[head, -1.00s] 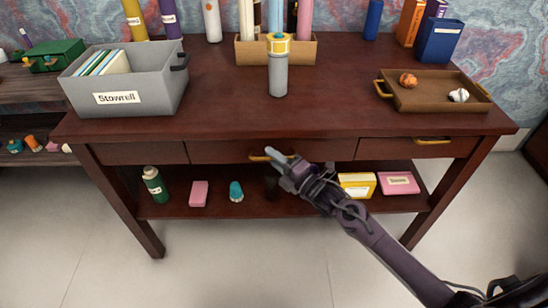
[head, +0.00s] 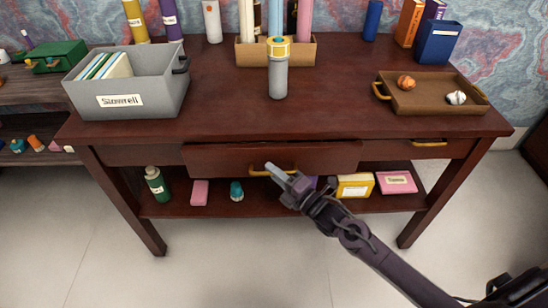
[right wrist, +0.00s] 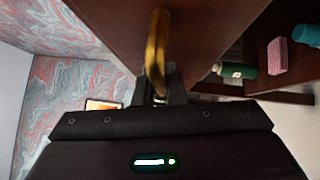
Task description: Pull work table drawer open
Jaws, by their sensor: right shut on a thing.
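The wooden work table (head: 215,122) has a wide middle drawer (head: 225,160) that stands out from the table's front. Its brass handle (head: 258,172) shows in the head view beside my right gripper (head: 276,172). In the right wrist view the handle (right wrist: 157,50) runs down between the fingers of my right gripper (right wrist: 160,90), which is shut on it. The drawer's inside is hidden from view. My left gripper is not in view.
A grey bin (head: 140,100), a grey and yellow bottle (head: 278,75) and a brown tray (head: 425,104) stand on the tabletop. Several items, including a green bottle (head: 157,185), sit on the lower shelf. The floor in front is clear.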

